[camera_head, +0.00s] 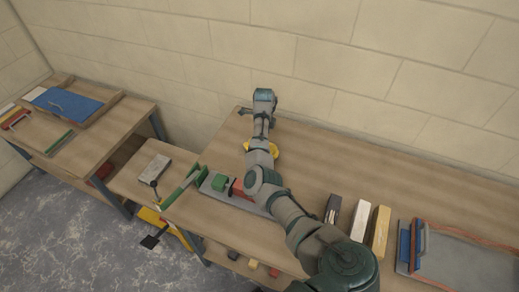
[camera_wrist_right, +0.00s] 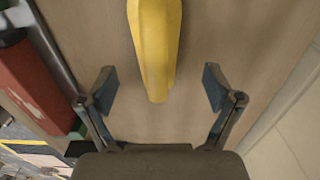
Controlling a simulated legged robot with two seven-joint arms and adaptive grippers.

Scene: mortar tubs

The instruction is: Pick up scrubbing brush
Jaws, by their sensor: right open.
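A long yellow object, which looks like the scrubbing brush (camera_wrist_right: 155,50), lies on the wooden table. No bristles show, so I cannot be sure what it is. In the head view the yellow object (camera_head: 275,153) is partly hidden beneath my right arm. My right gripper (camera_wrist_right: 160,88) is open and empty. Its two fingers stand on either side of the yellow object's near end, apart from it. In the head view my right gripper (camera_head: 264,95) is near the table's back edge by the wall. My left gripper is not in view.
A red block (camera_head: 238,188) and a green block (camera_head: 219,183) sit on a grey tray beside my arm. Dark, white and yellow blocks (camera_head: 381,232) stand right of it, near a grey tray (camera_head: 470,262). The back right of the table is clear. A wall runs behind.

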